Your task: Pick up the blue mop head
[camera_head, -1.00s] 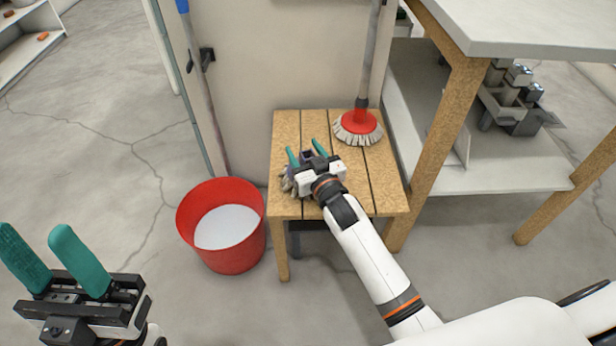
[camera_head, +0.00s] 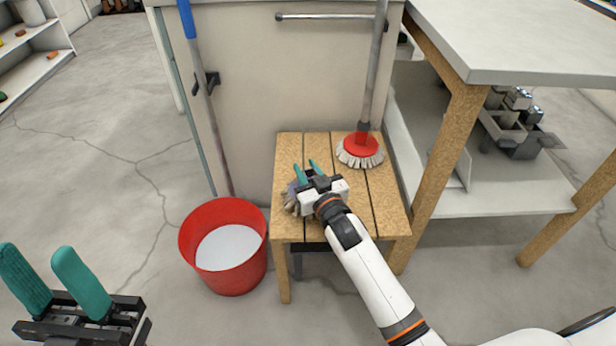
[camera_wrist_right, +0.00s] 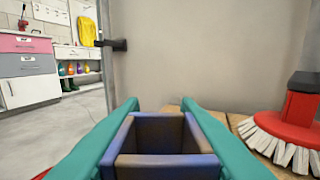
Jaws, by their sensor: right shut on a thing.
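The blue mop head (camera_head: 289,200) is on the slatted wooden stool (camera_head: 374,205), with pale strands showing left of my right gripper (camera_head: 306,168). The gripper covers most of it in the head view. In the right wrist view its square, hollow blue-violet socket (camera_wrist_right: 160,165) sits between the two green fingers, which are shut on it. I cannot tell whether the strands still touch the stool. My left gripper (camera_head: 37,252) is open and empty at the lower left, apart from everything.
A red mop head (camera_head: 361,147) on a grey pole stands at the stool's back. A red bucket (camera_head: 240,280) stands left of the stool. A blue-topped pole (camera_head: 196,60) leans on the cabinet. A table leg (camera_head: 440,165) rises to the right. Floor at left is clear.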

